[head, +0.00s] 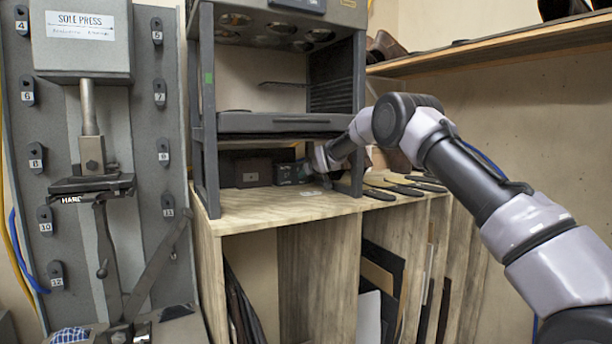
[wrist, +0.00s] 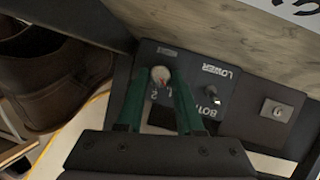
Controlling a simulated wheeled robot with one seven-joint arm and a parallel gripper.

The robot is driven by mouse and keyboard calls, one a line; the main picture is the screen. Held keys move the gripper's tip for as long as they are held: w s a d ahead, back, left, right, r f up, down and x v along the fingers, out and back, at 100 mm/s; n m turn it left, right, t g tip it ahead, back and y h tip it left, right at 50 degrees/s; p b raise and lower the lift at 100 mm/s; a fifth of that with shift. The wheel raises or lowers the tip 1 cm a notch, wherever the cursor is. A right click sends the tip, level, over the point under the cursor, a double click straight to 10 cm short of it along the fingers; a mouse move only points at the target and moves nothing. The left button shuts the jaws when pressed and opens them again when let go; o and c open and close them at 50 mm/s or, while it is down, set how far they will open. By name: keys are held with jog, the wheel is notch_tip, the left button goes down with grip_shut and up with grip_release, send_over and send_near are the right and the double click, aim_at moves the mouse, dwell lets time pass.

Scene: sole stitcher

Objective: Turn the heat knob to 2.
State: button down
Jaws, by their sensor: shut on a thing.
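The heat knob (wrist: 160,76) is small, round and pale with a reddish mark, on a dark control panel (wrist: 232,85) in the wrist view. The panel's lettering appears upside down, with "LOWER", "BOTH" and a "2" readable. My gripper (wrist: 161,82) has green fingers, one on each side of the knob, shut on it. Which number the knob points at is too small to tell. In the head view my gripper (head: 308,165) reaches under the grey rack to the panel (head: 290,173), and my wrist hides the knob.
A toggle switch (wrist: 212,96) sits right of the knob in the wrist view. The grey rack (head: 205,120) stands on a wooden bench (head: 260,208). Dark-handled tools (head: 395,188) lie right of the rack. A brown shoe (wrist: 60,75) is left of the gripper.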

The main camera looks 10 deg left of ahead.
jog(key=shift+w+d, duration=0.1)
jog(key=shift+m, duration=0.5)
jog(key=c, duration=0.5)
grip_release()
jog(key=shift+c, duration=0.2)
jog(key=v, duration=1.1)
jog(key=shift+w+d, duration=0.1)
jog(key=shift+w, duration=0.05)
